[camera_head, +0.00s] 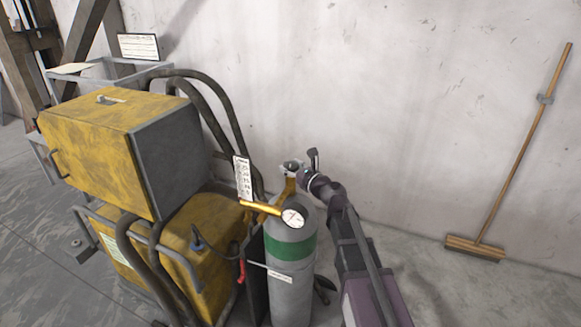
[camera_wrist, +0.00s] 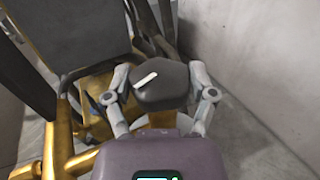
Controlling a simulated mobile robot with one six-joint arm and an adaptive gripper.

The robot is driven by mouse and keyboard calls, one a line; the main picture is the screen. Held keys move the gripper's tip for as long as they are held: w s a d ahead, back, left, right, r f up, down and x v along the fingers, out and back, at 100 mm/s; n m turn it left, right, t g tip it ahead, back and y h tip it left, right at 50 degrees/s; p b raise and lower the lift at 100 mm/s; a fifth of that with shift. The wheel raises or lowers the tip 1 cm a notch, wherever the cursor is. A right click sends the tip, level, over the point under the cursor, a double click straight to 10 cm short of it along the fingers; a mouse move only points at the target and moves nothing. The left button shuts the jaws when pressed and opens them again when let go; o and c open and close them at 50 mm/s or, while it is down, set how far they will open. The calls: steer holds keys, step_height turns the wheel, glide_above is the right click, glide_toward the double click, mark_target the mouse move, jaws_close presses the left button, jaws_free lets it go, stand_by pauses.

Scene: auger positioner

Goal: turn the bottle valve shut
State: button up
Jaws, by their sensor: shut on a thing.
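The grey gas bottle (camera_head: 291,262) with a green band stands upright beside the yellow machine. A brass fitting (camera_head: 262,207) and a round pressure gauge (camera_head: 293,217) sit at its top. The bottle valve (camera_wrist: 160,86) is a dark, rounded knob with a white mark pointing to the upper right in the wrist view. My gripper (camera_wrist: 160,92) has one finger on each side of the knob and is shut on it. In the head view my gripper (camera_head: 301,168) reaches the bottle top from the right, and the knob is mostly hidden there.
The yellow machine (camera_head: 85,146) with dark hoses (camera_head: 226,110) stands close on the left. A white tag (camera_head: 242,178) hangs behind the bottle. The wall (camera_head: 400,90) is behind. A broom (camera_head: 475,248) leans at right, with clear floor between.

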steer(key=shift+m+t+h, duration=0.9)
steer(key=shift+m+h, duration=0.1)
steer(key=shift+h, duration=0.2)
steer(key=shift+w, duration=0.1)
steer(key=o, duration=1)
steer(key=shift+a, duration=0.1)
steer(key=shift+o, duration=0.2)
steer(key=v, duration=1.2)
steer(key=shift+f, duration=0.1)
